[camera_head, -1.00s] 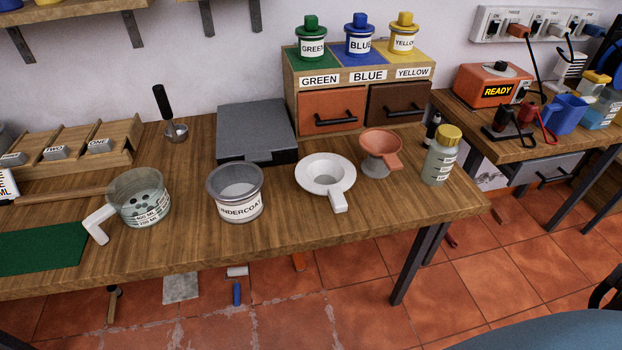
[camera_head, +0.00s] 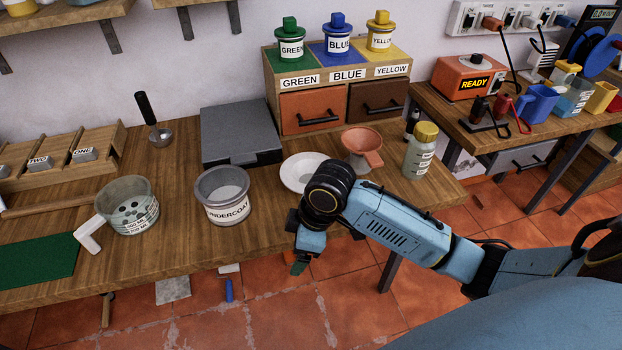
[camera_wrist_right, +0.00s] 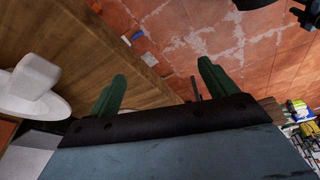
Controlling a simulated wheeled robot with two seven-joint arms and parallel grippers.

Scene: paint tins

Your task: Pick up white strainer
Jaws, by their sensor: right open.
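The white strainer (camera_head: 296,172) sits on the wooden table, right of the undercoat tin (camera_head: 223,196). In the head view my right wrist covers its front part and handle. In the right wrist view the strainer (camera_wrist_right: 30,95) shows at the left edge, with its handle pointing into the picture. My right gripper (camera_head: 300,266) is at the table's front edge, in front of the strainer and apart from it. In the right wrist view the green fingers of the right gripper (camera_wrist_right: 158,88) stand wide apart with nothing between them. My left gripper is not in view.
An orange strainer (camera_head: 362,148) and a yellow-capped bottle (camera_head: 420,152) stand to the right of the white strainer. A measuring jug (camera_head: 128,206) is on the left. A grey box (camera_head: 240,134) and the drawer unit (camera_head: 310,105) stand behind.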

